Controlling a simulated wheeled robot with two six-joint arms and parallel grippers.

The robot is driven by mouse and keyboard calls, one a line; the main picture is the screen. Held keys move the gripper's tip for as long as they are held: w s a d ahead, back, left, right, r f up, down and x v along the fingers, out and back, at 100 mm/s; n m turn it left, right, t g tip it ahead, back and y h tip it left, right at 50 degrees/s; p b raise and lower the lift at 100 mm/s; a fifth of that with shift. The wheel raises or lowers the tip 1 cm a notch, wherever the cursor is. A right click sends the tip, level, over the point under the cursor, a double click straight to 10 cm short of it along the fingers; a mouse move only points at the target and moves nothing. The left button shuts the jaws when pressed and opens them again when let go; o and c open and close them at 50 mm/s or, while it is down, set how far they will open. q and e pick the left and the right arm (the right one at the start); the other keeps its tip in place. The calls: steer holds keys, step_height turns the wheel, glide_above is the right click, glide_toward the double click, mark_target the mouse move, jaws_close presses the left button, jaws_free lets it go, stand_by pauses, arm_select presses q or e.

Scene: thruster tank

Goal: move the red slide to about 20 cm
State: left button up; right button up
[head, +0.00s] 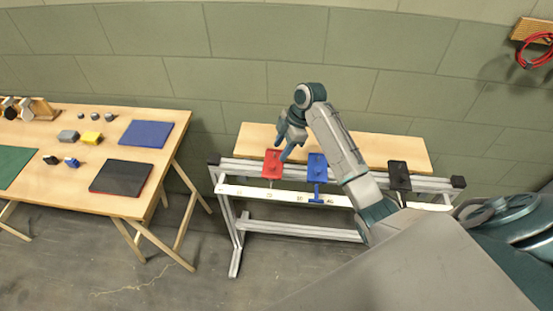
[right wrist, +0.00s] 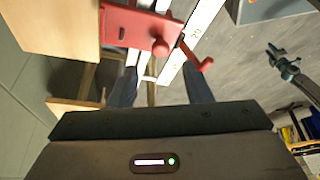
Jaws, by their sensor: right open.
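The red slide (head: 272,163) sits on the rail of the aluminium frame near its left end. In the right wrist view the red slide (right wrist: 128,28) shows a round red knob (right wrist: 160,47) and a red lever (right wrist: 196,57). The white scale (right wrist: 203,20) runs beside it, with a mark that looks like 20 near the lever. My right gripper (head: 284,147) is just above and beside the red slide. In the wrist view its fingers (right wrist: 160,88) are apart, with nothing held between them; the knob lies beyond the fingertips. My left gripper is not in view.
A blue slide (head: 317,168) sits right of the red one, and a black slide (head: 399,177) near the right end. A wooden board (head: 350,147) lies behind the rail. A wooden table (head: 60,190) with blocks and pads stands at left; open floor lies between.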

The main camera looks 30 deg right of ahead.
steer(key=shift+b+v, duration=0.35)
steer(key=shift+v, duration=1.9)
steer(key=shift+f, duration=0.1)
